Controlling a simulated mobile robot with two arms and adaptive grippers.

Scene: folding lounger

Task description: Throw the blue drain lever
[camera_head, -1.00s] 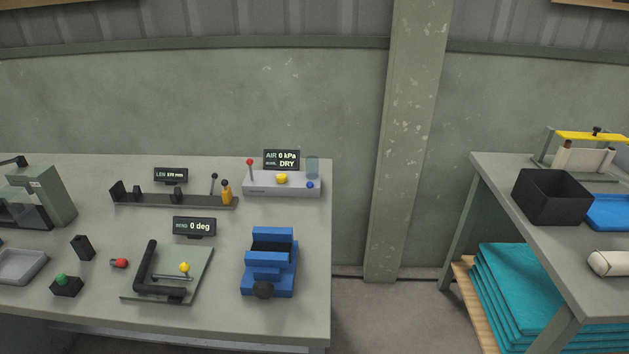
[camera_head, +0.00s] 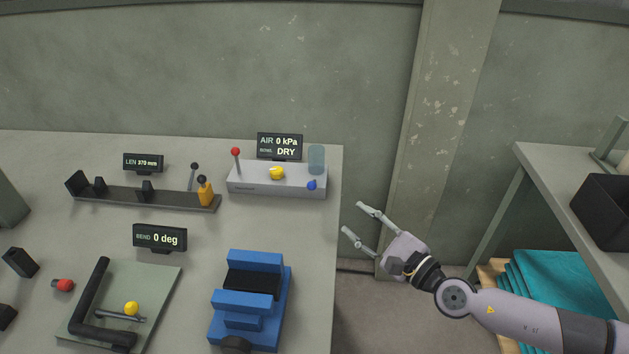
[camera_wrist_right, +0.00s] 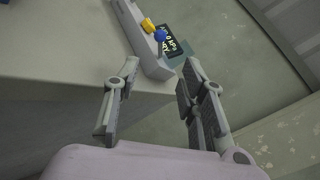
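The blue drain lever (camera_head: 312,185) has a small round blue knob at the right end of the front of a grey air unit (camera_head: 250,181), below a clear bowl (camera_head: 316,158). In the right wrist view the blue knob (camera_wrist_right: 160,35) shows beyond my fingertips, near a yellow knob (camera_wrist_right: 148,25). The display (camera_head: 280,147) reads AIR 0 kPa, BOWL DRY. My right gripper (camera_head: 354,218) is open and empty, off the table's right edge, to the right of and nearer than the lever. My left gripper is not in view.
A red-topped lever (camera_head: 236,160) and yellow knob (camera_head: 277,172) share the air unit. A blue vise (camera_head: 246,300) stands nearer on the table. A dark rail fixture (camera_head: 130,197) lies left. Floor gap and black bin (camera_head: 604,212) are right.

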